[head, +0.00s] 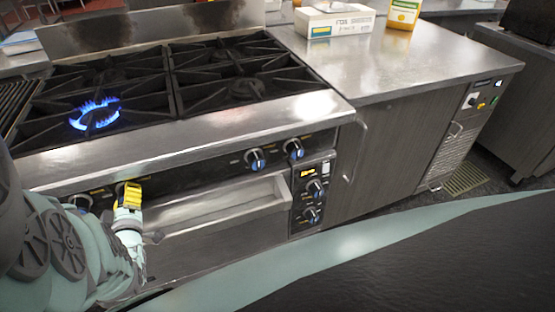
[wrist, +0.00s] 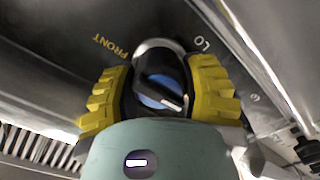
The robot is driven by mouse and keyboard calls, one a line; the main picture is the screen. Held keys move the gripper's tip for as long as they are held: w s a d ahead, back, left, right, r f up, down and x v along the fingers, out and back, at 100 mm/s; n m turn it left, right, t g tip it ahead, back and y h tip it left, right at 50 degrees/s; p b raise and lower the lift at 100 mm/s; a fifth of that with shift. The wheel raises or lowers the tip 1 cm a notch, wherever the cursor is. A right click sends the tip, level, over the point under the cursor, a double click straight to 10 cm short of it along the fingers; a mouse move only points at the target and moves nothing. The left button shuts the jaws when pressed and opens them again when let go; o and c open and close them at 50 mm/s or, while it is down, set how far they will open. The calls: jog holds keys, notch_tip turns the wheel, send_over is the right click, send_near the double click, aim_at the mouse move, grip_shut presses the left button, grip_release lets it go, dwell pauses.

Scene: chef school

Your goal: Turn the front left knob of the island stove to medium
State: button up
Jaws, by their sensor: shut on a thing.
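The island stove (head: 200,125) has a blue flame (head: 96,114) burning on its front left burner. My gripper (head: 130,192) is at the left part of the stove's front panel. In the wrist view, its yellow fingers stand on both sides of a dark knob with a blue face (wrist: 160,88), shut on it. The panel reads FRONT to the upper left of the knob and LO to the upper right. A white mark on the knob points to the lower right. In the head view the gripper hides this knob.
Another knob (head: 80,201) is just left of my gripper. A steel counter (head: 410,65) holds a box (head: 335,22) and a bottle (head: 402,13).

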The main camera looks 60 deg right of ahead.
jog(key=shift+w+r+n, duration=0.1)
jog(key=shift+n, duration=0.6)
dwell(1.7)
jog(key=o, duration=1.2)
jog(key=shift+s+a+f, duration=0.2)
jog(key=shift+s+a, duration=0.05)
jog(key=shift+s, duration=0.15)
jog(key=v, duration=0.6)
jog(key=shift+s+a+r, duration=0.15)
jog(key=shift+s+a, duration=0.05)
jog(key=shift+s, duration=0.05)
